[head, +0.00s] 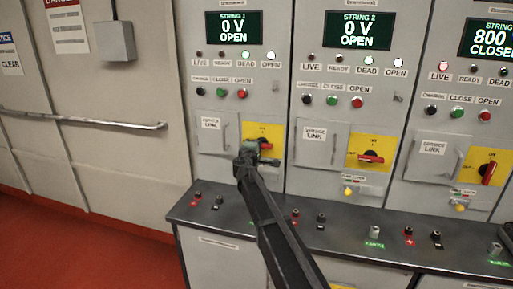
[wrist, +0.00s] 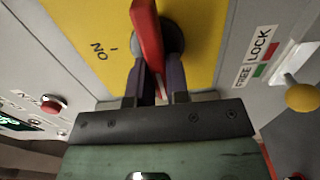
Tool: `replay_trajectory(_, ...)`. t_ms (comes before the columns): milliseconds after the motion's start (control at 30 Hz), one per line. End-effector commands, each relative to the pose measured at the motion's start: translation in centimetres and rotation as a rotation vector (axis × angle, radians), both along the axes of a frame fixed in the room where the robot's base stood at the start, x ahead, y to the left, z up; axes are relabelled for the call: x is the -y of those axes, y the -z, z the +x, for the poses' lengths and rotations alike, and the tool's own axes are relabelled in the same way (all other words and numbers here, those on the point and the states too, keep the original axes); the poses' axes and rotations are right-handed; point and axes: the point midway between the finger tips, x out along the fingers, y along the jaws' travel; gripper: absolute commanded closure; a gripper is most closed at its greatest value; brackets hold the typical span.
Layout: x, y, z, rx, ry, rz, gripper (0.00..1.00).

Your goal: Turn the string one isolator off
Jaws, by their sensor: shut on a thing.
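The string one isolator is a red handle (head: 265,146) on a yellow plate (head: 277,131), under the STRING 1 display (head: 234,28), which reads 0 V OPEN. My gripper (head: 250,158) is at this handle and covers much of it in the head view. In the wrist view, the red handle (wrist: 147,38) stands between the two fingers of my gripper (wrist: 157,82), which is shut on it. The ON mark (wrist: 103,50) shows left of the handle there, apart from it. No OFF mark is readable. The string one DEAD and OPEN lamps are lit.
The string two isolator (head: 371,158) and the string three isolator (head: 488,172) are to the right. A yellow knob (wrist: 303,96) sits by the FREE/LOCK label (wrist: 256,58). A dark ledge (head: 330,238) with terminals juts out below. A handrail (head: 90,122) runs along the left wall.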

Motion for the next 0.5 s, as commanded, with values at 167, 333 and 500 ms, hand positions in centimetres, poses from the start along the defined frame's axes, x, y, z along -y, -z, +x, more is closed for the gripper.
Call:
replay_trajectory(167, 0.03, 0.04, -0.09, 0.0, 0.001, -0.002, 1.0)
replay_trajectory(333, 0.02, 0.03, -0.08, 0.0, 0.0, -0.002, 0.69)
replay_trajectory(500, 0.02, 0.02, -0.05, 0.0, 0.0, -0.001, 0.58)
